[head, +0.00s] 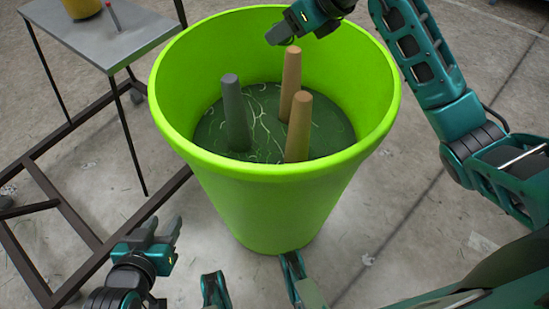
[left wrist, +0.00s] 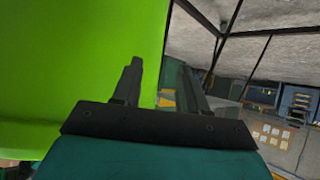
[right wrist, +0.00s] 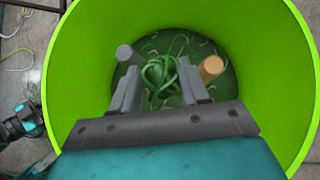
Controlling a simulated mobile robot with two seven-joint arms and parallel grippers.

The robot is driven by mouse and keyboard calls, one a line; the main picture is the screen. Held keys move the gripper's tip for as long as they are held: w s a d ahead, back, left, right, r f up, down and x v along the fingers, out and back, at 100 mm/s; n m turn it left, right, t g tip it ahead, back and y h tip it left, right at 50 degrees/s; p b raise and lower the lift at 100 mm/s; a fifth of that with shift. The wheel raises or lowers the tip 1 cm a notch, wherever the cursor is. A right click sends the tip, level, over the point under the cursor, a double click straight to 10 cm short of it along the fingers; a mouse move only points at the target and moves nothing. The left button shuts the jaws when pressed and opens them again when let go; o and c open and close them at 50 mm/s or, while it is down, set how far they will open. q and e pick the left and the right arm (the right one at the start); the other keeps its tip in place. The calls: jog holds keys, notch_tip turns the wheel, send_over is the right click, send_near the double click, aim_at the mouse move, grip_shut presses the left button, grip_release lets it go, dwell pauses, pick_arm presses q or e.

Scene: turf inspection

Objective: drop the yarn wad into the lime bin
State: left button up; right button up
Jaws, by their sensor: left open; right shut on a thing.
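The lime bin (head: 270,205) stands upright in the middle of the head view, its mouth open. My right gripper (head: 290,27) is over the bin's far rim side in the head view. In the right wrist view its fingers (right wrist: 158,68) are shut on the yarn wad (right wrist: 160,76), a tangle of green loops, with the bin's inside below. The wad does not show in the head view. My left gripper (head: 162,227) is open and empty, low to the left of the bin. In the left wrist view the bin's green wall (left wrist: 70,60) fills the left side.
Inside the bin stand a grey peg (head: 235,115) and two tan pegs (head: 299,128), on a dark green floor with pale strands. A small metal table (head: 110,40) with a yellow pot (head: 82,7) and dark frame bars (head: 95,230) lie to the left.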

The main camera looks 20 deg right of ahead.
jog(key=shift+f+b, duration=0.3)
jog(key=shift+f, duration=0.75)
jog(key=o, duration=1.1)
pick_arm(q)
jog(key=shift+w+d+f, duration=0.15)
jog(key=shift+d, duration=0.3)
